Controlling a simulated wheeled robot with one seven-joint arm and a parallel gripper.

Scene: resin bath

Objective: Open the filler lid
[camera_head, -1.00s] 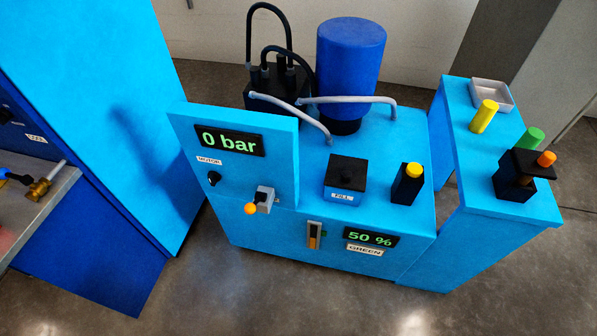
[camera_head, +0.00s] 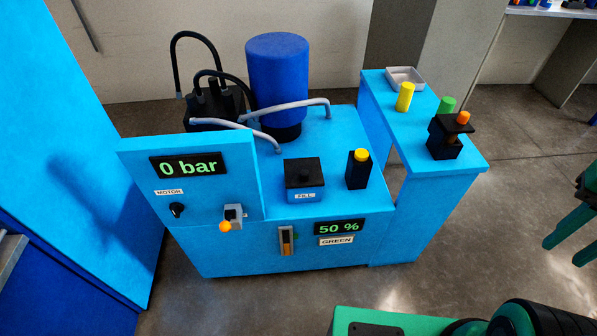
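The filler (camera_head: 304,195) is a blue box labelled FILL on top of the blue machine. Its black lid (camera_head: 290,180), with a round black knob (camera_head: 305,174), lies flat and closed on it. My gripper (camera_head: 563,252) shows partly at the right edge, with two dark green fingers apart and nothing seen between them. It is well to the right of the filler, beyond the side bench. Its rear part is cut off by the frame.
A black post with a yellow cap (camera_head: 360,168) stands right of the filler. Grey pipes (camera_head: 290,104) and a blue tank (camera_head: 277,75) are behind it. A panel reading 0 bar (camera_head: 188,166) rises at left. The side bench (camera_head: 425,150) holds a tray and coloured cylinders.

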